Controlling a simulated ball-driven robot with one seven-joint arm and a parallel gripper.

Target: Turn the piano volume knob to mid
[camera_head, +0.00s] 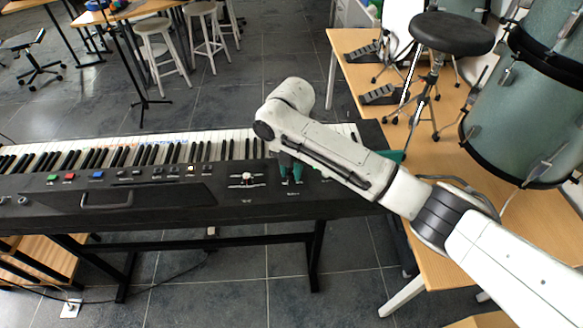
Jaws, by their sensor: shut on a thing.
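The piano (60,190) is a black keyboard on a dark stand, its control panel facing me. My gripper (291,178) points down at the right part of this panel. Its dark teal fingers are shut on a small control there, which I take to be the volume knob. The fingers hide the knob, so its setting cannot be read. My pale arm reaches in from the lower right and covers the right end of the keys and panel.
A wooden table (440,110) with pedals, a black stool (452,33) and teal drums (525,120) stands at right. Stools (160,45) stand behind the piano on open floor.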

